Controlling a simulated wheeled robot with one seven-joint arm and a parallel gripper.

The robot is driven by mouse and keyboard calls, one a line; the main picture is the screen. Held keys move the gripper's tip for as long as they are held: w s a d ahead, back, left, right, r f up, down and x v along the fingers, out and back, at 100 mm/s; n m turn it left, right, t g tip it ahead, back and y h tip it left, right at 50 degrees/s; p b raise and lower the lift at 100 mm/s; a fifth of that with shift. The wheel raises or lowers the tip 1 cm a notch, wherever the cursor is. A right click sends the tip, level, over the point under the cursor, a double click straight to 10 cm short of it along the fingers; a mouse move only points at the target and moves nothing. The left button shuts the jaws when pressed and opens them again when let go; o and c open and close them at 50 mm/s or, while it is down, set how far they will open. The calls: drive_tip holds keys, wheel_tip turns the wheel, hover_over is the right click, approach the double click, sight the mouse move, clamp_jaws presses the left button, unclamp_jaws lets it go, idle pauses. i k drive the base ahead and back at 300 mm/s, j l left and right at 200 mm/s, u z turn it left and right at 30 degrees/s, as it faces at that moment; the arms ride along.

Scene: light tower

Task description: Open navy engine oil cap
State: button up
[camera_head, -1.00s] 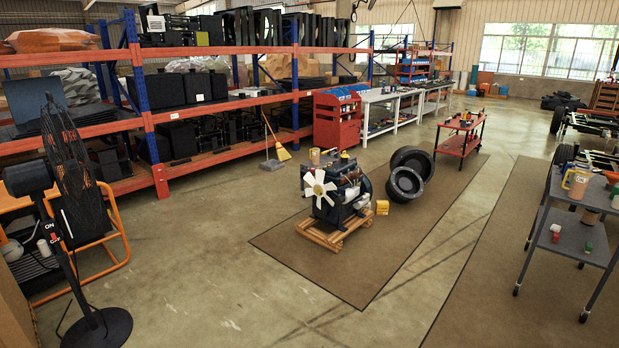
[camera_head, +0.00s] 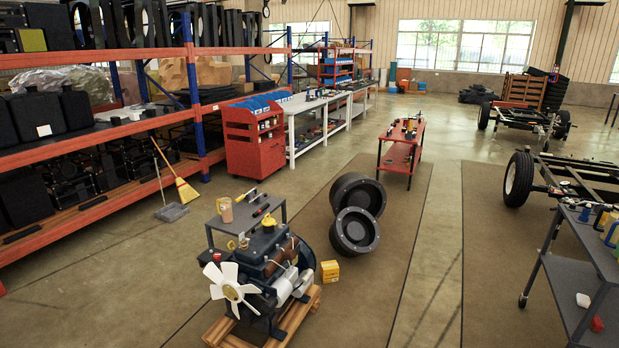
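No other cap can be made out at this size. My gripper is not in view.
A dark small table (camera_head: 215,228) with tools stands behind the engine. A yellow box (camera_head: 330,271) and two black wheel rims (camera_head: 356,231) lie to its right. A grey cart (camera_head: 562,268) stands at the right.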

sight(268, 222)
drive_tip(key=i+z, duration=0.2)
drive_tip(key=i, duration=0.65)
drive_tip(key=i+j+z, duration=0.15)
drive_tip(key=i, duration=0.7)
drive_tip(key=i+u, duration=0.3)
drive_tip(key=i, duration=0.15)
drive_tip(key=i+l+u, duration=0.3)
drive_tip(key=i, duration=0.15)
drive_tip(key=i+j+u, duration=0.1)
drive_tip(key=u, duration=0.3)
drive_tip(key=i+u, duration=0.25)
drive_tip(key=u, duration=0.15)
drive_tip(key=i+u, duration=0.2)
drive_tip(key=u, duration=0.2)
drive_tip(key=i+u, duration=0.2)
drive_tip(key=u, duration=0.2)
